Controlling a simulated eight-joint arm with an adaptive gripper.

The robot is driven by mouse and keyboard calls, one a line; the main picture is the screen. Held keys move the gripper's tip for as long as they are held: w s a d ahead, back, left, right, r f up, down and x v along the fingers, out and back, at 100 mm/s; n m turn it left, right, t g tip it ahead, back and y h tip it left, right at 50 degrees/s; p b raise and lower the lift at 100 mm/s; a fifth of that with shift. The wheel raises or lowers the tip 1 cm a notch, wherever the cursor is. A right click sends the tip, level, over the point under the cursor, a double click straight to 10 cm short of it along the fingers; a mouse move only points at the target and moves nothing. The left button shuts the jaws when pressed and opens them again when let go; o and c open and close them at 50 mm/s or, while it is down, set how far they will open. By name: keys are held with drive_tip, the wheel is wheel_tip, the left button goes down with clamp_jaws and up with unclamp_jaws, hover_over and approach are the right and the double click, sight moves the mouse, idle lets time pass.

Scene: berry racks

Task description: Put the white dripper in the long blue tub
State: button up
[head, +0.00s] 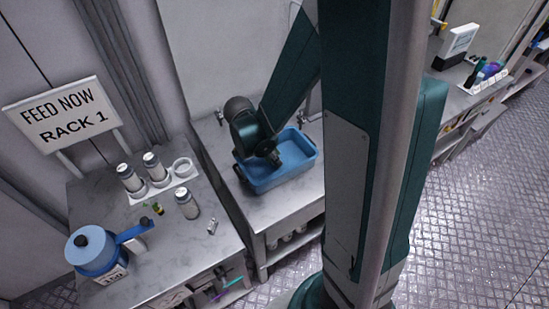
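The long blue tub (262,186) stands on the grey counter in the middle of the head view. My gripper (272,157) points down over the tub's left part, and its dark wrist covers some of the inside. The fingers are small and dark, so I cannot tell whether they are open or shut, or whether they hold anything. I cannot make out the white dripper for sure. A small pale item (212,226) lies on the left table, but it is too small to identify.
The left table carries several white-and-grey jars (131,181), a white holder (181,168), a small yellow-green item (156,208) and a blue-lidded container (92,250). A "FEED NOW RACK 1" sign (62,112) stands behind. My arm blocks the centre right.

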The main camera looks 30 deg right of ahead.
drive_tip(key=o, duration=0.6)
drive_tip(key=shift+r, duration=0.2)
drive_tip(key=shift+p+v, duration=1.1)
drive_tip(key=shift+v, duration=4.85)
drive_tip(key=shift+s+a+r+n+t+y, duration=0.75)
drive_tip(key=shift+s+a+r+n+t, duration=0.7)
drive_tip(key=shift+r+n, duration=1.3)
drive_tip(key=shift+s+a+r+n+t+y, duration=0.85)
drive_tip(key=shift+s+a+r+n, duration=0.7)
drive_tip(key=shift+s+r+n, duration=1.2)
drive_tip(key=shift+s+a+r+n+t+y, duration=0.6)
drive_tip(key=shift+s+a+r+n+t, duration=1.05)
drive_tip(key=shift+n, duration=1.85)
